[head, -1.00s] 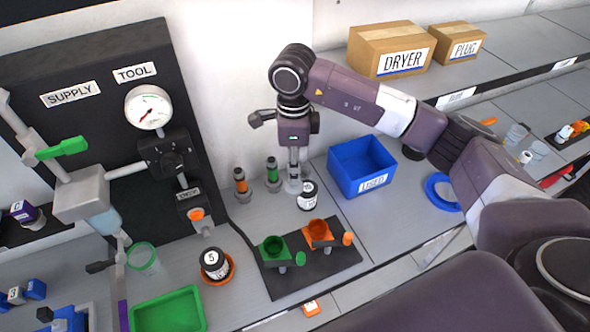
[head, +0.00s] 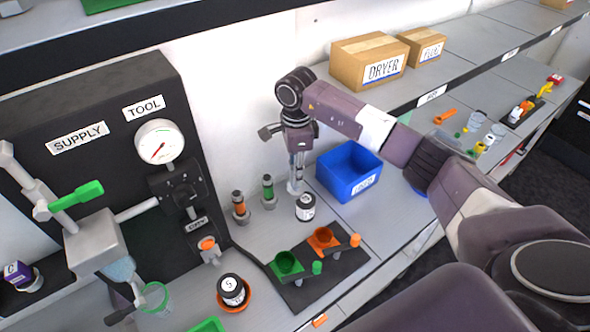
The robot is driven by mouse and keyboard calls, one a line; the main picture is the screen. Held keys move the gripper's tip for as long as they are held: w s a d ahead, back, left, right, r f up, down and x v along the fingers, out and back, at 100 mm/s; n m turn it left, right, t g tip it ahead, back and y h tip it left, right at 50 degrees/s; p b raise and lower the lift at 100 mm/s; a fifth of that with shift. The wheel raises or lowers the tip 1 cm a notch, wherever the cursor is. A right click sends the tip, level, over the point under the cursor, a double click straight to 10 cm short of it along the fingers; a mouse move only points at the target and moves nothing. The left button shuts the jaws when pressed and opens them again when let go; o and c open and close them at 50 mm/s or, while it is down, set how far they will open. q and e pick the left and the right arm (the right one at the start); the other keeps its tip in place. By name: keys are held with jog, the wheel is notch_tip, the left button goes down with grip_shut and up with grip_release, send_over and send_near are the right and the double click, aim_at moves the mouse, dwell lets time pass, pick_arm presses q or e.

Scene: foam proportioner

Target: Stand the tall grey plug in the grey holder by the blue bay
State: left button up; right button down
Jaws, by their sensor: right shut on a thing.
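My right gripper (head: 299,158) points down at the back of the bench, left of the blue bin (head: 349,172). It is shut on a slim, light grey upright piece (head: 297,176), which appears to be the tall grey plug. The plug's lower end meets a small grey base (head: 294,188), apparently the grey holder. I cannot tell whether the plug is seated in it or just above it. The fingers hide the plug's top. My left gripper is not in view.
An orange-banded plug (head: 239,206) and a green-banded plug (head: 268,191) stand left of the gripper. A white jar with a black lid (head: 305,207) stands close in front. A black mat (head: 300,292) holds green and orange cups. A dark supply panel (head: 90,95) stands left.

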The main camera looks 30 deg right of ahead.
jog(key=w+d+b, duration=0.4)
jog(key=w+b, duration=0.2)
jog(key=w, duration=0.2)
notch_tip(320, 180, down, 7)
jog(key=b, duration=0.3)
jog(key=shift+w, duration=0.2)
jog(key=shift+f+b, duration=0.4)
jog(key=shift+b, duration=0.15)
jog(key=c, duration=1.7)
grip_release()
jog(key=shift+o, duration=0.2)
jog(key=shift+r, duration=0.15)
